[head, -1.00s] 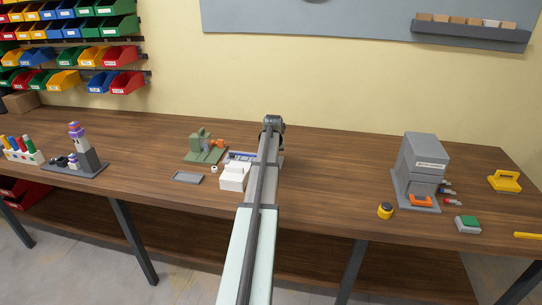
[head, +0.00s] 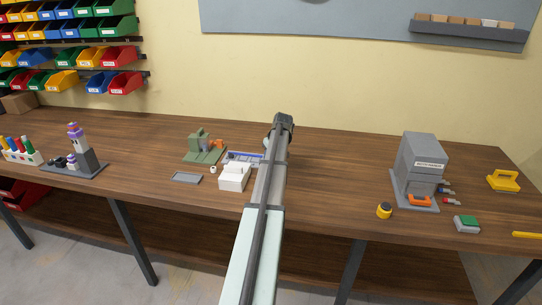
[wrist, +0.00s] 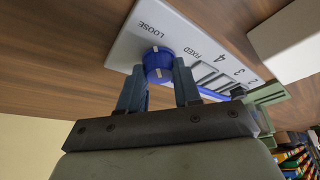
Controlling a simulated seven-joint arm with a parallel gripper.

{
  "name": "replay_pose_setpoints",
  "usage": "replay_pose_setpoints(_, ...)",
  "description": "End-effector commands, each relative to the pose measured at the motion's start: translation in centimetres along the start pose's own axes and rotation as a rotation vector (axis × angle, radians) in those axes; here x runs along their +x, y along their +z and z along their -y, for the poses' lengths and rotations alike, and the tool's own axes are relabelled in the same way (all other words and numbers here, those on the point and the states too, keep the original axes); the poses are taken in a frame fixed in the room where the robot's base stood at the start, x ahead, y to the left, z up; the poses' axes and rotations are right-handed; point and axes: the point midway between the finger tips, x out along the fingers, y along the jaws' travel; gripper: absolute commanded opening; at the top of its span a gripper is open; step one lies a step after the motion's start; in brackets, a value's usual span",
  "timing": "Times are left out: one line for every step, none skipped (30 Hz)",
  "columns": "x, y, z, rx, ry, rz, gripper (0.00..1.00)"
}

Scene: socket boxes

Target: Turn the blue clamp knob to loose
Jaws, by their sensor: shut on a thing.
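The blue clamp knob (wrist: 158,58) sits on a pale panel (wrist: 131,42) in the wrist view, with a white mark on its top and another on its side. The printed word LOOSE is on one side of the knob and FIXED on the other, followed by numerals. My gripper (wrist: 158,68) has one finger on each side of the knob and is shut on it. In the head view the panel's fixture (head: 243,156) shows a blue strip beside my arm. My arm hides the knob and my fingers there.
A white block (head: 235,177) stands just in front of the fixture. A green device (head: 203,148) and a grey tray (head: 187,177) are to its left. A grey machine (head: 421,165) stands far right. The table between my arm and that machine is clear.

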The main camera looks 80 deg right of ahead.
Motion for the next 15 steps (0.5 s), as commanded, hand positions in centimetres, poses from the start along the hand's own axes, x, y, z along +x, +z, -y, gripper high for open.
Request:
replay_pose_setpoints(0.00, -0.01, 0.02, -0.004, -0.002, 0.000, 0.02)
replay_pose_setpoints(0.00, 0.00, 0.03, -0.004, -0.002, 0.000, 0.02)
replay_pose_setpoints(0.00, 0.00, 0.03, -0.005, -0.002, 0.000, 0.02)
replay_pose_setpoints(0.00, 0.00, 0.03, -0.005, -0.002, 0.000, 0.02)
replay_pose_setpoints(0.00, 0.00, 0.03, -0.005, -0.002, 0.000, 0.02)
replay_pose_setpoints(0.00, 0.00, 0.03, -0.005, -0.002, 0.000, 0.02)
replay_pose_setpoints(0.00, 0.00, 0.03, -0.005, -0.002, 0.000, 0.02)
replay_pose_setpoints(0.00, 0.00, 0.03, -0.005, -0.002, 0.000, 0.02)
replay_pose_setpoints(0.01, 0.00, 0.03, -0.004, -0.002, 0.000, 0.02)
replay_pose_setpoints(0.01, 0.00, 0.03, -0.004, -0.002, 0.000, 0.02)
replay_pose_setpoints(0.01, 0.00, 0.03, -0.004, -0.002, 0.000, 0.35)
replay_pose_setpoints(0.01, 0.00, 0.03, -0.004, -0.001, 0.000, 0.39)
replay_pose_setpoints(0.01, 0.00, 0.03, -0.004, -0.001, 0.000, 0.41)
replay_pose_setpoints(0.00, 0.00, 0.03, -0.004, -0.001, 0.000, 0.44)
replay_pose_setpoints(0.00, 0.00, 0.02, -0.004, -0.001, 0.000, 0.48)
